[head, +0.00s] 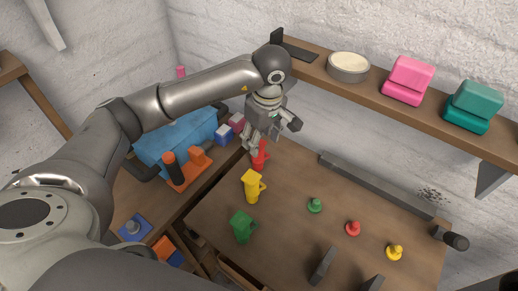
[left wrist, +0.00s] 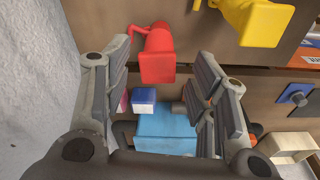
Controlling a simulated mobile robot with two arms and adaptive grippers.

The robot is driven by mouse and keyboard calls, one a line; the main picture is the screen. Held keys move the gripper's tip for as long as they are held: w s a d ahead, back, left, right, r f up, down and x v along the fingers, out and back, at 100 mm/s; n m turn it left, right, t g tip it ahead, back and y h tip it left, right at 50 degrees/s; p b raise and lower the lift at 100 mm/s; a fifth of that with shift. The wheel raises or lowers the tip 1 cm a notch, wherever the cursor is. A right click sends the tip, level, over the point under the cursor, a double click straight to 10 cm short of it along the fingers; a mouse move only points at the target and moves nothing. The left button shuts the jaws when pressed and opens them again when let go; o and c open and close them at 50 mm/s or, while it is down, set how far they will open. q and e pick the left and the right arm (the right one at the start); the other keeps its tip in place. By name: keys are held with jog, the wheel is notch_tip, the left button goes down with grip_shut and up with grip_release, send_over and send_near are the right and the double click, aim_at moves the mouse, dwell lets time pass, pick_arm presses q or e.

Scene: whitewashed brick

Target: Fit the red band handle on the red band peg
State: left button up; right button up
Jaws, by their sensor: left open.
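The red handle (head: 261,155) stands on the tabletop near its far left edge, at the back of a row with a yellow handle (head: 252,186) and a green handle (head: 241,227). My left gripper (head: 268,138) is right at it, open, reaching down from above. In the left wrist view the red handle (left wrist: 157,57) shows between the two spread fingertips, with gaps on both sides. The red peg (head: 352,228) stands to the right on the table, between the green peg (head: 315,205) and the yellow peg (head: 395,252). My right gripper is not in view.
A dark rail (head: 380,185) runs along the table's back edge. A wall shelf (head: 400,98) holds pink and teal blocks and a round tin. A blue box (head: 175,140) and an orange piece (head: 195,165) lie left. Two dark upright pieces (head: 322,265) stand at the front.

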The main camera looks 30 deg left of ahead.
pick_arm(q)
jog(key=shift+a+f+p, duration=0.2)
jog(key=shift+f+p, duration=0.1)
jog(key=f, duration=0.1)
jog(key=f+p, duration=0.1)
jog(key=f, duration=0.1)
jog(key=shift+w+a+f+p, duration=0.2)
jog(key=shift+w+a+p, duration=0.05)
jog(key=shift+a+p, duration=0.1)
jog(key=shift+a+f, duration=0.1)
jog(key=shift+f, duration=0.35)
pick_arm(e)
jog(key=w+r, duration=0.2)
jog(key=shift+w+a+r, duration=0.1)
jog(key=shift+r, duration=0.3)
pick_arm(q)
jog(key=c, duration=0.5)
grip_shut()
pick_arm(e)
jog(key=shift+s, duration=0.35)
